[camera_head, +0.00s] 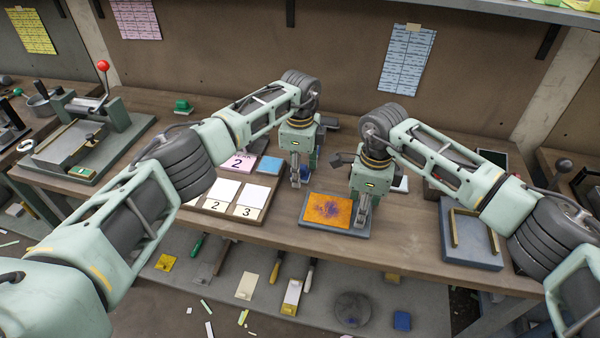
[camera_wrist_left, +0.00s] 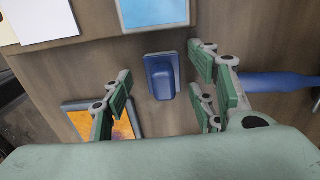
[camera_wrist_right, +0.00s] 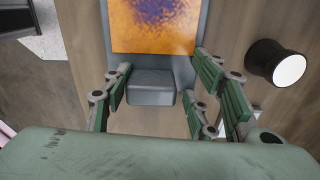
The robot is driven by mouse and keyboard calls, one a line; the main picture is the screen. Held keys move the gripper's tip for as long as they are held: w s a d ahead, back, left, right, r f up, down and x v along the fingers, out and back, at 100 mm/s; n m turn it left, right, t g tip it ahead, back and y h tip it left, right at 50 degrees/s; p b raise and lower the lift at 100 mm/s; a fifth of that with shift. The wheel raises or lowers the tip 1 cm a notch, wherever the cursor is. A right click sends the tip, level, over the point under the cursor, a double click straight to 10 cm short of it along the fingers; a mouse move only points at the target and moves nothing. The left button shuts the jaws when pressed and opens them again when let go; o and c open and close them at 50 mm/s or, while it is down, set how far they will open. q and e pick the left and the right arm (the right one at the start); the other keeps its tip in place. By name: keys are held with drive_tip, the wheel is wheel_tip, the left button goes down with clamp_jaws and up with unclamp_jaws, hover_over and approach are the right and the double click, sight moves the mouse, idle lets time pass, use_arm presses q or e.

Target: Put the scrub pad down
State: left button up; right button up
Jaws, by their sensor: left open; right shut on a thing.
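The scrub pad (camera_wrist_left: 162,78) looks like a small dark blue block on a thin blue base. It lies on the wooden table between and ahead of my left fingers in the left wrist view; part of it shows in the head view (camera_head: 304,173). My left gripper (camera_head: 295,180) is open over it, with a gap to each finger. My right gripper (camera_head: 362,216) is shut on the grey block (camera_wrist_right: 152,88) at the end of a grey board bearing an orange plate with purple stains (camera_head: 327,209). The finger contact is partly hidden.
White numbered cards (camera_head: 217,206) and a light blue square (camera_head: 269,165) lie left of my left gripper. A blue cylindrical handle (camera_wrist_left: 280,82) lies near it. A grey tray with wooden strips (camera_head: 470,248) sits at right.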

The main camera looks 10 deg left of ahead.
use_arm(q)
drive_tip(key=c, duration=1.2)
drive_tip(key=shift+c, duration=0.2)
wheel_tip(320, 180, up, 10)
drive_tip(key=shift+f, duration=0.1)
idle(0.3)
